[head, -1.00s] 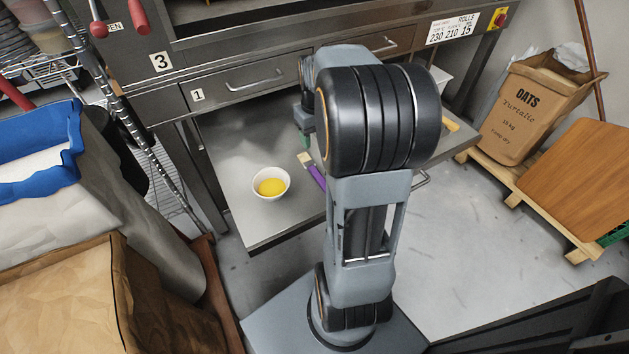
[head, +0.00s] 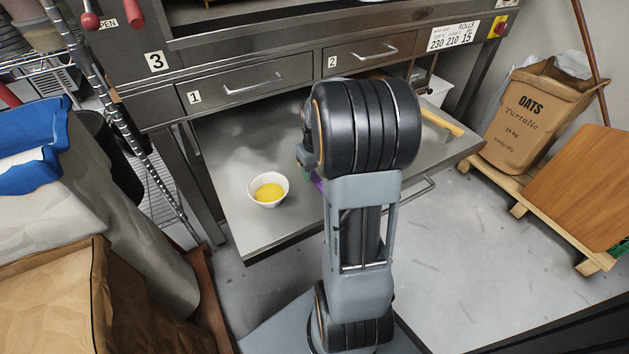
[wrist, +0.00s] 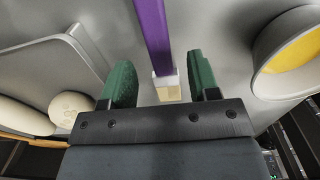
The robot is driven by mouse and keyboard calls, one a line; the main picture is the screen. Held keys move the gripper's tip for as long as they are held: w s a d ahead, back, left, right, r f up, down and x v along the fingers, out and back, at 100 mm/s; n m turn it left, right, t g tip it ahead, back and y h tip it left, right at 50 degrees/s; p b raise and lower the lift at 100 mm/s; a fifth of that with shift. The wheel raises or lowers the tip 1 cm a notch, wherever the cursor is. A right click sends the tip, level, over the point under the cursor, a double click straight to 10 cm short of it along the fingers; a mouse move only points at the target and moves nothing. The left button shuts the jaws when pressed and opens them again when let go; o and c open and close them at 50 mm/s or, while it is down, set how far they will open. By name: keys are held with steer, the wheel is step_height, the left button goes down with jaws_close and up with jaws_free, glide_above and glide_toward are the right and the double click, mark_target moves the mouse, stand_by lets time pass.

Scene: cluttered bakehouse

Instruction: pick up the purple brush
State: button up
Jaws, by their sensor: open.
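The purple brush lies on the steel shelf. In the wrist view its purple handle (wrist: 153,35) runs up out of the top of the picture, with a white ferrule and pale bristles at the lower end. My gripper (wrist: 160,65) is open, with its green fingers on either side of the brush's ferrule and bristle end. I see a gap on both sides; the height above the brush is hard to judge. In the head view only a bit of the purple handle (head: 318,182) shows beside my arm, which hides the rest and most of my gripper (head: 304,176).
A white bowl (head: 282,196) of yellow liquid stands left of the brush on the steel shelf (head: 235,170); it also shows at right in the wrist view (wrist: 258,88). A grey tray (wrist: 88,48) with pale round pieces lies at left there. Oven drawers stand behind.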

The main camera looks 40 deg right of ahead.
mark_target(315, 178)
step_height(315, 178, down, 2)
steer(key=shift+f, duration=0.25)
steer(key=c, duration=0.9)
steer(key=shift+r, duration=0.1)
